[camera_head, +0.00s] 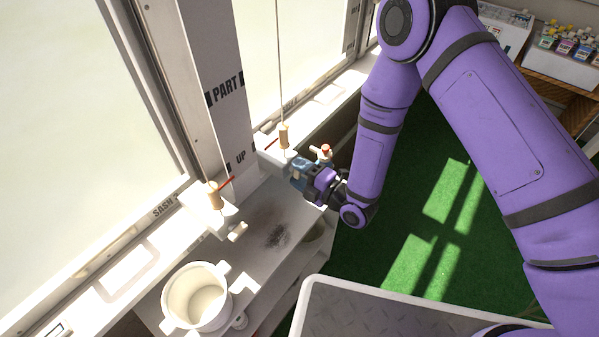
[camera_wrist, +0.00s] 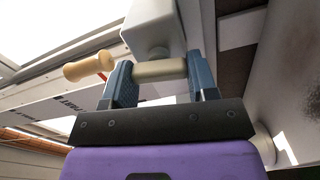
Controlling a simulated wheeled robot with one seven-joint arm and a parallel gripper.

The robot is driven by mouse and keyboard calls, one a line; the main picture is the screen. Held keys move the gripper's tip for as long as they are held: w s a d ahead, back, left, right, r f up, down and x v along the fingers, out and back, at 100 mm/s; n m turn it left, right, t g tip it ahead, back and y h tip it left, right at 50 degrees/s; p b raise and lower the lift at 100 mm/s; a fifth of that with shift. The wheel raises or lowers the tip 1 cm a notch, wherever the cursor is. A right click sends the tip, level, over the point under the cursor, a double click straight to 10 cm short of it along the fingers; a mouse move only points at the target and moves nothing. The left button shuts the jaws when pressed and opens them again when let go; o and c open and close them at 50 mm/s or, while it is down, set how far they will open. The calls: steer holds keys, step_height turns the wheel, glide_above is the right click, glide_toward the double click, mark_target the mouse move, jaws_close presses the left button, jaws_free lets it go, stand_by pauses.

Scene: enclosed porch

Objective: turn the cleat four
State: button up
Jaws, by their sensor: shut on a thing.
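A white block (camera_head: 270,152) stands on the sill beside the post. In the wrist view the white block (camera_wrist: 153,30) carries a cream bar (camera_wrist: 158,70), likely the cleat; no number is readable on it. My gripper (camera_head: 300,170) reaches the block from the right. In the wrist view my gripper (camera_wrist: 160,75) has its two blue fingers on either side of the cream bar, shut on it. The bar lies crosswise between the fingers. In the head view the gripper hides the bar.
Wooden cord handles (camera_head: 284,136) hang by the post (camera_head: 222,90), which reads PART and UP. A second white block (camera_head: 207,212) sits at left, with a small white piece (camera_head: 238,231) near it. A white pot (camera_head: 196,297) stands in front. Green floor (camera_head: 450,215) is open at right.

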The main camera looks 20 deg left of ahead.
steer(key=shift+f+n, duration=0.1)
steer(key=shift+n, duration=0.8)
steer(key=o, duration=0.9)
steer(key=shift+d, duration=0.1)
steer(key=v, duration=1)
steer(key=shift+s+d, duration=0.1)
steer(key=shift+d, duration=0.25)
